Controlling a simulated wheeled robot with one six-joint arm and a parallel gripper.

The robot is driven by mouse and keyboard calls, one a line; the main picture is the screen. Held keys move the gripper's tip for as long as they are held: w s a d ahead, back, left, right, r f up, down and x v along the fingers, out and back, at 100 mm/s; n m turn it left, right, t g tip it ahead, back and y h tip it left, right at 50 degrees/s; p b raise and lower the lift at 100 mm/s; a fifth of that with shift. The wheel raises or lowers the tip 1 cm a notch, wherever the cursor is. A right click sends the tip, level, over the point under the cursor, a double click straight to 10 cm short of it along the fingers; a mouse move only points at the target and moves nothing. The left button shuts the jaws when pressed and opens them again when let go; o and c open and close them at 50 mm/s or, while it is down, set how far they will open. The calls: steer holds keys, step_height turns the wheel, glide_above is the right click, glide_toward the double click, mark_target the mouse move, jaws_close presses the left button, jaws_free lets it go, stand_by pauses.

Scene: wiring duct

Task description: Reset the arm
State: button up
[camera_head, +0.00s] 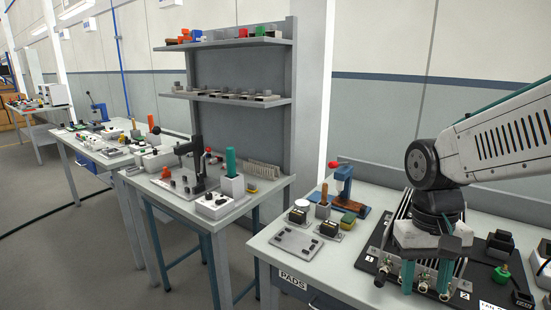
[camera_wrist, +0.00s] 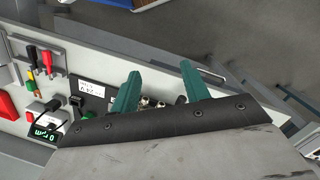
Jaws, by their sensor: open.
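My arm reaches in from the right in the head view, bent over the right bench. My gripper (camera_head: 426,284) points down above the front edge of a black board (camera_head: 375,258) with metal connectors. Its two teal fingers stand apart, and I see nothing held between them. In the wrist view the gripper (camera_wrist: 160,80) is also open, with metal fittings (camera_wrist: 148,102) showing behind the gap. A silver finned block (camera_head: 392,228) stands partly hidden behind my wrist. I cannot tell whether the fingers touch the fittings.
A blue press (camera_head: 343,184), a grey plate (camera_head: 297,240) and small parts stand left on the bench. A green-topped knob (camera_head: 501,273) sits at right. In the wrist view, red-handled tools (camera_wrist: 31,55) and a green-lit meter (camera_wrist: 45,128) lie left. Open floor shows beyond the bench.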

steer(key=s+r+n+t, duration=0.1)
steer(key=s+r+t, duration=0.2)
steer(key=s, duration=0.8)
steer(key=shift+d+r+y, duration=0.3)
steer(key=shift+r, duration=0.55)
